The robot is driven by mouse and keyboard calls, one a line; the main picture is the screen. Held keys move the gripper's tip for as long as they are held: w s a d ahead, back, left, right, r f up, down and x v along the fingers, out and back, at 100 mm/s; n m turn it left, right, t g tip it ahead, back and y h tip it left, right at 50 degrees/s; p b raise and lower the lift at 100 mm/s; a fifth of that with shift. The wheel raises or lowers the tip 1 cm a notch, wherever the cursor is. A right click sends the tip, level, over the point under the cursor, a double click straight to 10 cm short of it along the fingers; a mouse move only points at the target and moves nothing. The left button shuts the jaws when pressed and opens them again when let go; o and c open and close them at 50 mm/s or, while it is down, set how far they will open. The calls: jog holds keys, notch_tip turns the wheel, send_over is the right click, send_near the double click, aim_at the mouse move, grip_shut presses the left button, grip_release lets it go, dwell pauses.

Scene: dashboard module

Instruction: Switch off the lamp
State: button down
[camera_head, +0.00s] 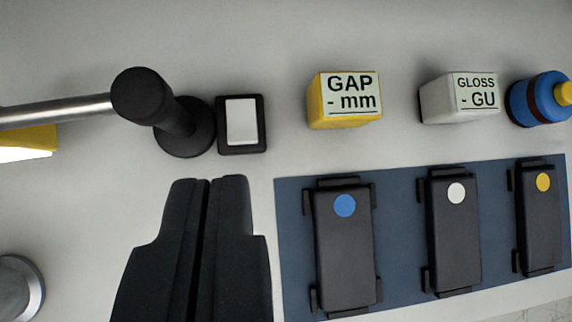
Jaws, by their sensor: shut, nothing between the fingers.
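The lamp stands at the upper left, with a black base and post (178,125) and a metal rod (55,112) running to the left edge. At that edge a yellow part (35,138) with a bright white underside shows, cut off by the frame; it looks like the lamp's lit head. A white rocker switch in a black frame (242,122) sits just right of the lamp's base. My gripper (213,182) is shut and empty. In the picture its fingertips lie just below the lamp base and the switch; I cannot tell how high they are above the surface.
A yellow "GAP - mm" block (343,100) and a white "GLOSS - GU" block (460,98) stand right of the switch. A blue container (537,98) is at the far right. A blue mat (400,190) holds three dark devices. A round metal piece (18,290) is lower left.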

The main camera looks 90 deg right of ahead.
jog(key=shift+s+d+f, duration=0.1)
jog(key=shift+d+f, duration=0.2)
jog(key=shift+f, duration=0.3)
jog(key=shift+f, duration=0.1)
send_over(241, 119)
jog(key=s, duration=0.2)
jog(key=f, duration=0.7)
jog(key=shift+w+a+f, duration=0.2)
jog(key=shift+a+f, duration=0.05)
jog(key=shift+f, duration=0.1)
jog(key=f, duration=0.3)
jog(key=shift+s+f, duration=0.2)
jog(key=shift+f, duration=0.5)
